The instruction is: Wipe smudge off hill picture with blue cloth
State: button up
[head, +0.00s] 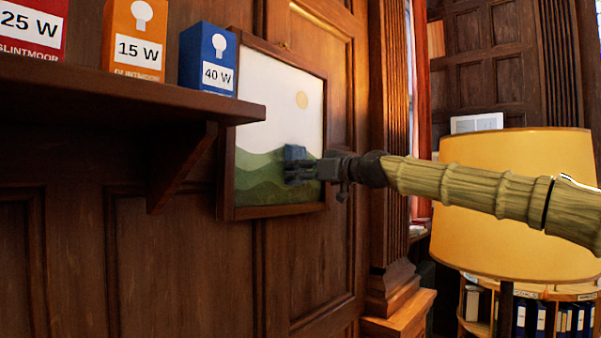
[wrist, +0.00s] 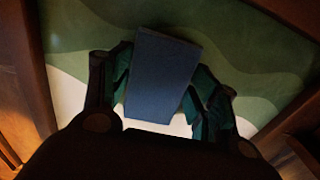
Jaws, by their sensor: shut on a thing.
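The hill picture (head: 262,178) hangs in a dark wooden frame on the panelled wall, with green hills, a pale sky and a yellow sun. My gripper (head: 302,168) is at the lower right of the picture, over the green hills. It is shut on the blue cloth (head: 294,153), which is folded into a block. In the wrist view the cloth (wrist: 162,75) sits between the fingers, in front of the hills. I cannot tell whether the cloth touches the picture.
A dark shelf (head: 110,100) juts from the wall left of the picture, bearing a red box (head: 32,32), an orange box (head: 134,38) and a blue box (head: 207,58). A large yellow lampshade (head: 520,240) stands at right beneath my arm, above a round bookcase (head: 540,293).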

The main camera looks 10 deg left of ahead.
aim_at(272, 166)
jog(key=shift+s, duration=0.1)
jog(key=shift+s+a+r+b, duration=0.15)
jog(key=shift+s+a+b, duration=0.25)
jog(key=shift+s+a, duration=0.25)
jog(key=shift+s+a+r+b, duration=0.1)
jog(key=shift+s+a+b, duration=0.3)
jog(key=shift+s, duration=0.5)
jog(key=shift+s+a+r+b, duration=0.15)
jog(key=shift+s+a+b, duration=0.3)
jog(key=shift+s, duration=0.3)
jog(key=shift+s+a+r+b, duration=0.1)
jog(key=shift+s+a+b, duration=0.15)
jog(key=shift+s+a, duration=0.4)
jog(key=shift+s, duration=0.2)
